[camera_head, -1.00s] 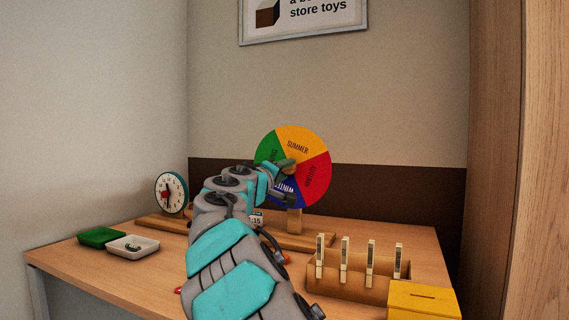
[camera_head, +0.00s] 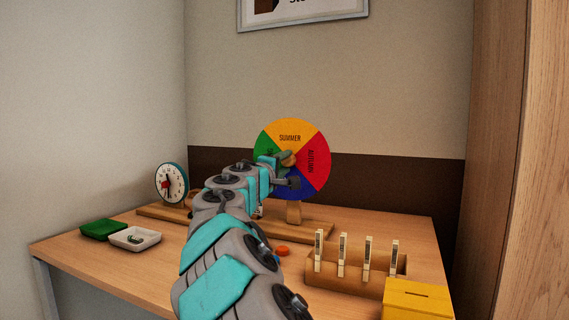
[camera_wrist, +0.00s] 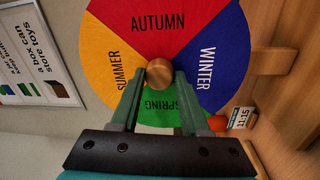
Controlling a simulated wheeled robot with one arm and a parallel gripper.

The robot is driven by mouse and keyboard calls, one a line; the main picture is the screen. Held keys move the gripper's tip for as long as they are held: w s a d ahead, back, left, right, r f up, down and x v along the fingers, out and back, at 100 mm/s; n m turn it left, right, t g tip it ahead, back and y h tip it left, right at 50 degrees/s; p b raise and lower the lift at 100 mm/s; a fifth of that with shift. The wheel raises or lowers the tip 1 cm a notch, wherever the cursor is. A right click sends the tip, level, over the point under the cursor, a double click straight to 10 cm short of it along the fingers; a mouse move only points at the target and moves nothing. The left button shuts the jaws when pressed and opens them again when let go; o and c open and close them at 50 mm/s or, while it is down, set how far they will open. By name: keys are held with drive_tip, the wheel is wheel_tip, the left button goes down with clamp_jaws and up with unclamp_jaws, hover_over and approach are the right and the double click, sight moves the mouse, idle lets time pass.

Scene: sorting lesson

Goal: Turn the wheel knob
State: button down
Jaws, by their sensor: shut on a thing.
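The season wheel (camera_head: 311,140) stands upright at the back of the desk. In the head view yellow SUMMER is on top, red AUTUMN at right, blue at the bottom and green at left. The wooden knob (camera_head: 289,158) is at the wheel's centre; it shows in the wrist view too (camera_wrist: 159,71). My gripper (camera_head: 281,166) is shut on the knob, with one finger on each side in the wrist view (camera_wrist: 158,84). My arm and gripper hide part of the green and blue sectors in the head view.
A small clock (camera_head: 171,183) stands at left, near a green tray (camera_head: 103,229) and a white tray (camera_head: 120,241). A wooden rack (camera_head: 347,280) with several upright pieces and a yellow box (camera_head: 421,297) are at front right. An 11:15 card (camera_wrist: 242,118) is beside the wheel.

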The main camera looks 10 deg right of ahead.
drive_tip(key=shift+c, duration=1.9)
unclamp_jaws()
drive_tip(key=v, duration=0.7)
drive_tip(key=shift+s+a, duration=0.25)
drive_tip(key=shift+s, duration=0.05)
drive_tip(key=shift+f, duration=0.1)
